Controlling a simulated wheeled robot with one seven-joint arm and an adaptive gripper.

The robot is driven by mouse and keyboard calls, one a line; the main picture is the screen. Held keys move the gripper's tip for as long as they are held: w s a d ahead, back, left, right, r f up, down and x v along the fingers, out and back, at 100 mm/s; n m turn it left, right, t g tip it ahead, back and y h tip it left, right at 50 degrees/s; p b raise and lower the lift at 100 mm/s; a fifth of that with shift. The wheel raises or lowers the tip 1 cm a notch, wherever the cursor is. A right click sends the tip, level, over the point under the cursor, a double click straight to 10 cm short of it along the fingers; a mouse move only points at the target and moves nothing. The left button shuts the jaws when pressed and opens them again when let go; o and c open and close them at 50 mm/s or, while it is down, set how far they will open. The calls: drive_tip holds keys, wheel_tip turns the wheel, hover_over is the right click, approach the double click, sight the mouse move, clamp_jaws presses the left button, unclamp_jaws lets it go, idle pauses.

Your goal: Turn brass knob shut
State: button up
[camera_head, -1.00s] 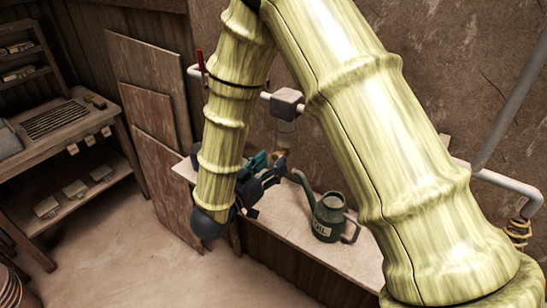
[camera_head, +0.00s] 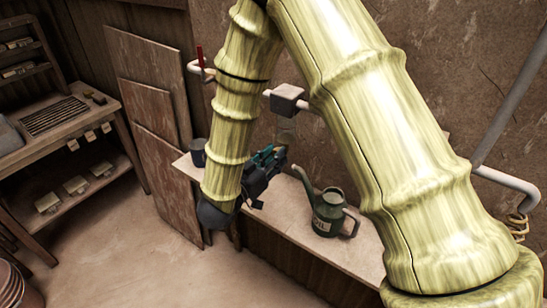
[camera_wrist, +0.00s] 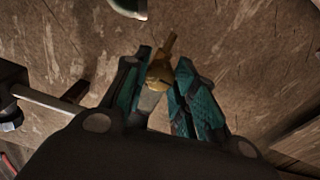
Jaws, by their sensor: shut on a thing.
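The brass knob (camera_wrist: 160,70) shows in the wrist view between the tips of my gripper's teal fingers (camera_wrist: 161,80), with a thin brass stem pointing up. My gripper is shut on it. In the head view my gripper (camera_head: 268,162) is at the wall below a grey box on the pipe. The knob is mostly hidden there by the gripper and arm.
A grey box (camera_head: 288,97) sits on a white wall pipe with a red lever (camera_head: 199,55) at its left. A dark mug (camera_head: 198,153) stands at the bench's left end.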

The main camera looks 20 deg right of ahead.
drive_tip(key=shift+f+m+b, duration=0.1)
drive_tip(key=shift+m+b, duration=0.3)
drive_tip(key=shift+b, duration=0.15)
drive_tip(key=m+b, duration=1.6)
drive_tip(key=b, duration=0.5)
drive_tip(key=shift+m+b, duration=0.35)
drive_tip(key=shift+m, duration=0.15)
drive_tip(key=o, duration=1)
drive_tip(key=shift+o, duration=0.2)
drive_tip(key=shift+a, duration=0.1)
